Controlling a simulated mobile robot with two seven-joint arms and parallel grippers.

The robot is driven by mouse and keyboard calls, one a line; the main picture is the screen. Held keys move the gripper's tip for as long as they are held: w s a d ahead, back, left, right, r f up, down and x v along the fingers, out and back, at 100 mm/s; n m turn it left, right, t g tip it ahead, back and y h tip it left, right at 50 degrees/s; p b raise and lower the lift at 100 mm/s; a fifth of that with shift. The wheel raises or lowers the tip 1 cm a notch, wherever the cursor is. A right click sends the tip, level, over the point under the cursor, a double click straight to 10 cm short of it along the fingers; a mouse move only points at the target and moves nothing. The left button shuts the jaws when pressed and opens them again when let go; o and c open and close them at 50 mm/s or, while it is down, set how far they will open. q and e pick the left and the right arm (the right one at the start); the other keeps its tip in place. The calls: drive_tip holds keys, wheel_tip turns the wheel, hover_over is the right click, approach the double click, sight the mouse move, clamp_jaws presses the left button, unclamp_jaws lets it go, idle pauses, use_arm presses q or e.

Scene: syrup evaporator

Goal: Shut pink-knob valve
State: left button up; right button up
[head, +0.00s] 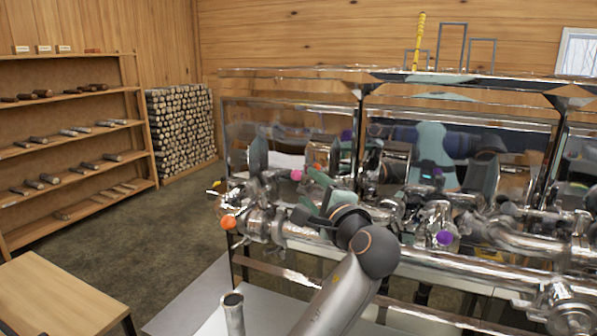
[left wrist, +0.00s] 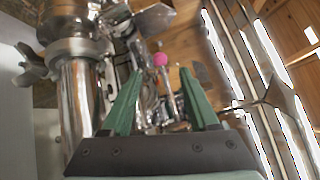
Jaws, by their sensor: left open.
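The pink knob (head: 296,175) is a small round ball on the valve among the shiny steel pipes, left of centre in the head view. In the left wrist view the pink knob (left wrist: 160,59) shows between and beyond the green fingertips, on a thin metal handle. My left gripper (head: 312,190) has its green fingers apart, close to the right of the knob in the head view. It also shows in the left wrist view (left wrist: 160,76), with nothing gripped between the fingers. The valve body is partly hidden by pipes. My right gripper is not seen.
An orange knob (head: 229,222) and a purple knob (head: 444,238) sit on the same pipework. Steel pipes and the glossy evaporator wall (head: 290,115) crowd the space around the left gripper. A wooden table (head: 60,295) and shelves (head: 70,130) stand at left, with open floor between.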

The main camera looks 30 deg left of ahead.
sight(300, 177)
use_arm(q)
drive_tip(key=p+x, duration=0.1)
drive_tip(key=x, duration=0.7)
drive_tip(key=shift+w, duration=0.15)
clamp_jaws()
idle(1.1)
